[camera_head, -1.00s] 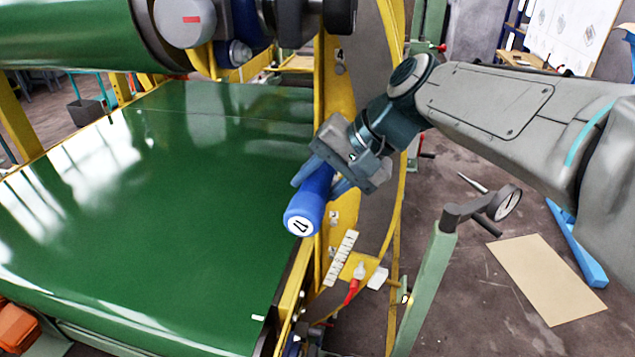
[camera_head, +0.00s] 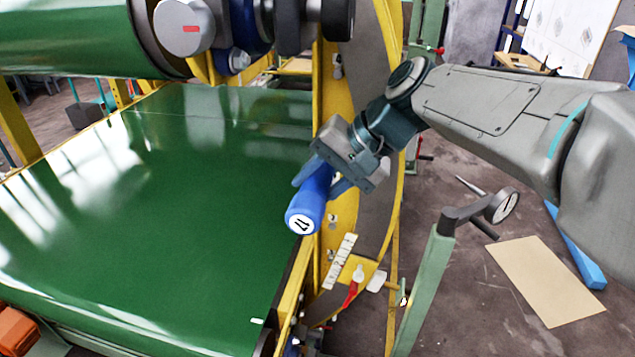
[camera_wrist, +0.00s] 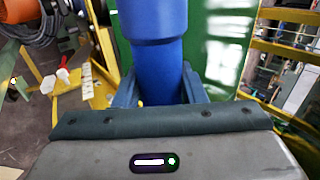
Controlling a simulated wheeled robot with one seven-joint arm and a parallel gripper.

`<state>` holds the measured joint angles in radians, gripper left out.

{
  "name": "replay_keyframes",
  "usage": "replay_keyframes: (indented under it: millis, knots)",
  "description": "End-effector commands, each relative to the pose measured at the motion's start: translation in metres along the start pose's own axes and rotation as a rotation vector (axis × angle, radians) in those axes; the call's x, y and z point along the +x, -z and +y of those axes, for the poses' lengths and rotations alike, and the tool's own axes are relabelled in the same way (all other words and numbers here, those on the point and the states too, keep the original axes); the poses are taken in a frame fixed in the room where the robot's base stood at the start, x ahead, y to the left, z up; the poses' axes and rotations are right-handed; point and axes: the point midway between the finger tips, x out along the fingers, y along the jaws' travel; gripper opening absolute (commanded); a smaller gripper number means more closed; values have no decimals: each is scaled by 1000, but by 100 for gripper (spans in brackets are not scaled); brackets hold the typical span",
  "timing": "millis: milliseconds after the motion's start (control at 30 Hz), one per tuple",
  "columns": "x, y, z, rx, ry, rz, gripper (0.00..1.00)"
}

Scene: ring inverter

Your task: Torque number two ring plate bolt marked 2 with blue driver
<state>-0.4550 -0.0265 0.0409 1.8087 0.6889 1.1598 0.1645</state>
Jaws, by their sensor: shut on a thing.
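My gripper (camera_head: 326,178) is shut on the blue driver (camera_head: 309,205), whose white end cap faces the head camera. The driver is held in front of the yellow ring plate (camera_head: 335,107), over the right edge of the green belt. In the wrist view the blue driver (camera_wrist: 153,40) stands between the two fingers (camera_wrist: 158,88). Bolts (camera_head: 337,65) show on the upper part of the ring plate. I cannot read a 2 beside any bolt. The driver's working end is hidden in the head view.
A green belt (camera_head: 150,200) fills the left. A red-handled lever (camera_head: 350,292) and a white strip (camera_head: 339,261) sit low on the yellow frame. A tan sheet (camera_head: 545,280) lies on the floor.

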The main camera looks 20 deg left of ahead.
Motion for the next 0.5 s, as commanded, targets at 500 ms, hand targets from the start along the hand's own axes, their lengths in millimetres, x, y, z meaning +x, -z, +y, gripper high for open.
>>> replay_keyframes:
  millis: [500]
  knots:
    - [-2, 8, -2, -3, 4, 8, 4]
